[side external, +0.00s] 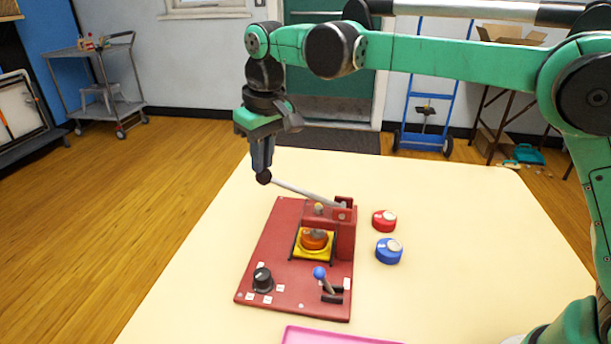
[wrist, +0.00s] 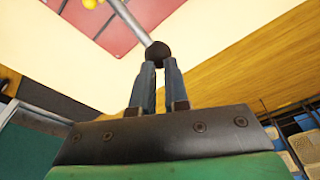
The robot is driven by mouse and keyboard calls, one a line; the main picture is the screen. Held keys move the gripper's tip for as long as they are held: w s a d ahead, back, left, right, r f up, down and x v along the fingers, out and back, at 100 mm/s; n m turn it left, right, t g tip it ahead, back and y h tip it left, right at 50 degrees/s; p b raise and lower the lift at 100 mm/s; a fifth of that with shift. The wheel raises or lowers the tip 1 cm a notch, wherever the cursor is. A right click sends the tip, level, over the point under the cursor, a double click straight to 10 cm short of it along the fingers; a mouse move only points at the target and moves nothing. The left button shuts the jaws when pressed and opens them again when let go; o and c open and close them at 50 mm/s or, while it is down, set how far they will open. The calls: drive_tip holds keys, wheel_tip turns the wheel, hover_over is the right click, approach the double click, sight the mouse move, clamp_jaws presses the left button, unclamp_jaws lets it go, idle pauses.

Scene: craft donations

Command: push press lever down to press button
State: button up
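The press stands on a red board (side external: 277,216) on the table. Its grey press lever (side external: 303,191) sticks out to the left from a red post (side external: 343,230), with the black knob end (side external: 263,177) raised a little above the pivot. Under the press head, an orange button (side external: 314,239) sits on a yellow base. My gripper (side external: 262,166) points down at the lever's knob. In the wrist view, the fingertips (wrist: 158,66) close in on the black knob (wrist: 158,52), and the lever (wrist: 130,20) runs away from it.
The board also carries a black dial (side external: 262,279) and a blue-knobbed joystick (side external: 320,273). Red (side external: 383,220) and blue (side external: 388,251) round buttons stand right of the press. A pink tray (side external: 330,336) lies at the front edge. The cream table (side external: 470,270) is otherwise clear.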

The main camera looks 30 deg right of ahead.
drive_tip(key=shift+w+a+f, duration=0.1)
drive_tip(key=shift+f, duration=0.4)
drive_tip(key=shift+w+a+f, duration=0.1)
drive_tip(key=shift+f, duration=0.35)
idle(0.8)
drive_tip(key=shift+r, duration=0.1)
idle(0.5)
drive_tip(key=shift+r, duration=4.15)
